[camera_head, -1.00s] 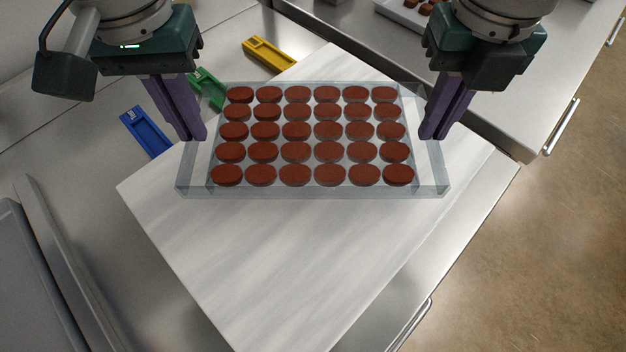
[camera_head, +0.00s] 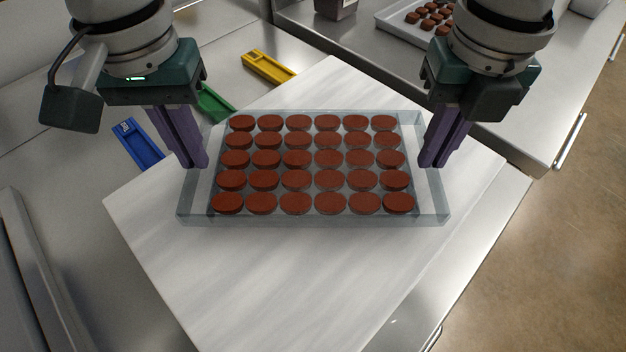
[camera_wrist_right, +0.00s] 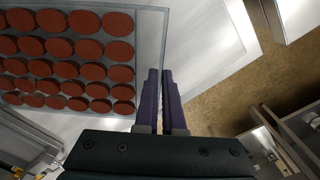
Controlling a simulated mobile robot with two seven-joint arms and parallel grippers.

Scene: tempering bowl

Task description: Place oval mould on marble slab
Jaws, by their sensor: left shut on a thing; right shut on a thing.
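The oval mould (camera_head: 310,220) is a clear, shallow tray filled with rows of red-brown oval pieces. It looks level over the pale, streaked marble slab (camera_head: 270,285); whether its underside touches the slab or hangs just above cannot be told. My left gripper (camera_head: 198,164) is shut on the mould's left end. My right gripper (camera_head: 431,164) is shut on its right end. In the right wrist view the right fingers (camera_wrist_right: 164,75) are close together at the mould's clear end strip (camera_wrist_right: 150,35). The fingertips' exact contact is hard to see.
Blue (camera_head: 138,143), green (camera_head: 214,103) and yellow (camera_head: 268,68) pieces lie on the steel counter left of and behind the slab. A white tray (camera_head: 386,18) of brown pieces stands at the back right. The slab's front part is bare.

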